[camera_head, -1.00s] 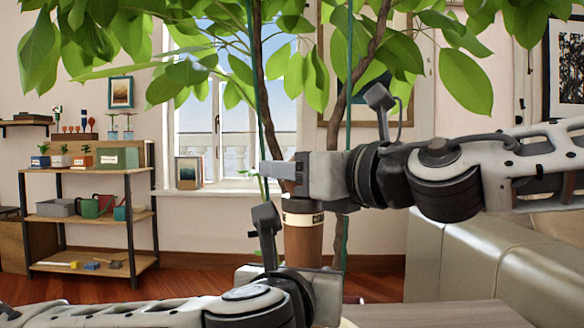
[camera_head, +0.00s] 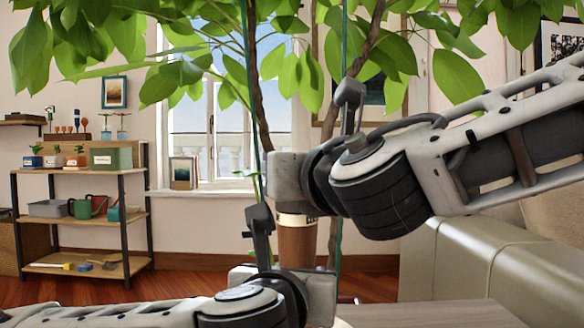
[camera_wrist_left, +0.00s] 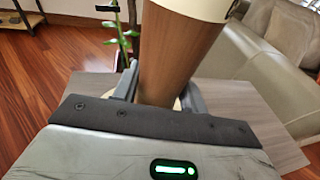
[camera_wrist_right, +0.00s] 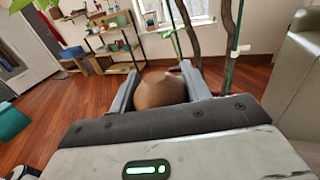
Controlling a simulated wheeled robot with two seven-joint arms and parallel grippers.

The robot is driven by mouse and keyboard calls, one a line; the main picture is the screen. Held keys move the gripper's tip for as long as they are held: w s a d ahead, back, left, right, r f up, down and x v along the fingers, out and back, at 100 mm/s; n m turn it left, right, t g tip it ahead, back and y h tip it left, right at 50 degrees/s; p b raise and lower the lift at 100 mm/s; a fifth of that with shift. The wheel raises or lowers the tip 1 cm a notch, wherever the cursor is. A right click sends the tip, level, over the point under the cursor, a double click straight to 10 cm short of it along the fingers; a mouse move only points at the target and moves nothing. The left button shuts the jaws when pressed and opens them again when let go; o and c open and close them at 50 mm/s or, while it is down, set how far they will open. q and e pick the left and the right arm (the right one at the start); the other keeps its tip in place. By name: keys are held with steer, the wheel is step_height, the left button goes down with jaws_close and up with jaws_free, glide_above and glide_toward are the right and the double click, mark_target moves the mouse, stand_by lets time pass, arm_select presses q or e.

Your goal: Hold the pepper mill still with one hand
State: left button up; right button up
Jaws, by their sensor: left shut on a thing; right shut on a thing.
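The pepper mill (camera_head: 297,245) is a brown wooden cylinder with a cream band, standing upright at the middle of the head view. My left gripper (camera_wrist_left: 160,95) is shut around its lower body; the left wrist view shows the wooden body (camera_wrist_left: 175,50) between the fingers. My right gripper (camera_wrist_right: 160,88) is shut on its rounded brown top (camera_wrist_right: 158,90), above the left gripper. In the head view the right gripper hides the top, and the left gripper hides the base.
A grey wooden tabletop (camera_head: 430,314) lies below the mill. A grey sofa (camera_head: 470,260) stands at the right. A leafy plant (camera_head: 255,80) rises behind the grippers. A shelf (camera_head: 80,218) with pots and tools stands at the left wall. Open wood floor lies between.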

steer(key=o, duration=1)
steer(key=shift+c, duration=0.2)
steer(key=shift+s, duration=0.1)
steer(key=v, duration=1.2)
